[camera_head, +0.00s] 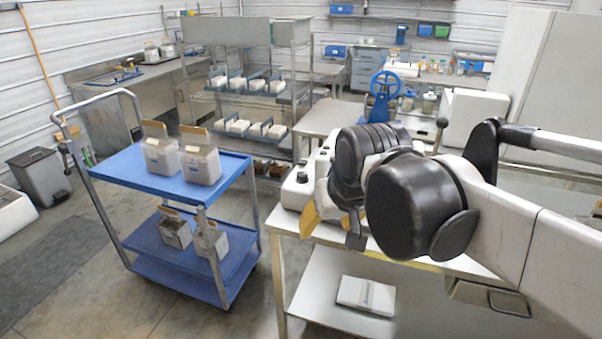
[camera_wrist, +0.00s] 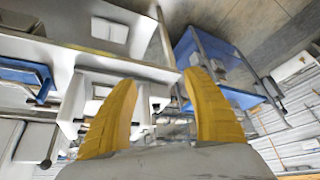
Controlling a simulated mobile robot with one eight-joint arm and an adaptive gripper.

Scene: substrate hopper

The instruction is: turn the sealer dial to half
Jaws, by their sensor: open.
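The sealer (camera_head: 292,196) is a white machine on the near metal table, partly hidden behind my arm and gripper. A small dark knob (camera_head: 302,177), which looks like its dial, shows on its left part; its setting is too small to read. My gripper (camera_wrist: 162,78) is open, with two yellow fingers apart and nothing between them. In the head view, a yellow fingertip shows low in front of the sealer, by the table's front edge. In the wrist view, white machine parts (camera_wrist: 88,98) lie behind and left of the fingers; I cannot make out the dial's setting there.
A blue cart (camera_head: 128,168) with several containers stands left of the table (camera_head: 283,222), with a floor gap between. A white box (camera_head: 366,295) lies on the table's lower shelf. A blue handwheel device (camera_head: 384,88) stands behind my arm. Racks (camera_head: 240,60) stand farther back.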

